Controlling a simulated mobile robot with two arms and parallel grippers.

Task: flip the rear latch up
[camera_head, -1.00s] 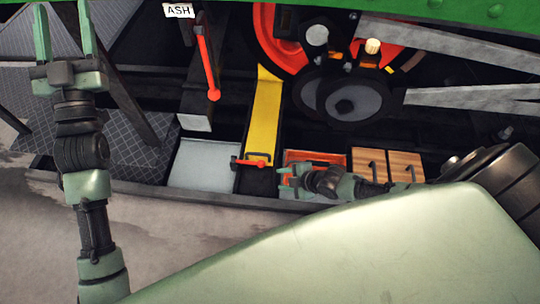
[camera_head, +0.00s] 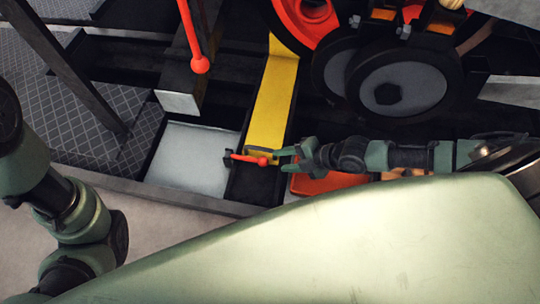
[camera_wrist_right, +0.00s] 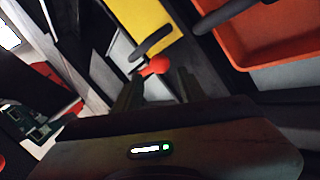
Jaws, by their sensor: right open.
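The latch (camera_head: 250,159) is a small bar with a red knob end, lying level across the lower end of a yellow chute (camera_head: 270,105). Its dark pivot is on the left and the red knob points right. My right gripper (camera_head: 283,159) is open and comes in from the right, its fingertips close to the red knob. In the right wrist view the red knob (camera_wrist_right: 155,67) shows just beyond and between the open fingertips (camera_wrist_right: 158,85); I cannot tell whether they touch it. My left arm shows at the left edge, but its gripper is out of the picture.
A pale grey tray (camera_head: 195,157) lies left of the chute. An orange tray (camera_head: 325,183) lies under my right arm. A red-handled lever (camera_head: 193,35) hangs above the grey tray. Large dark wheels (camera_head: 400,80) stand behind my right arm.

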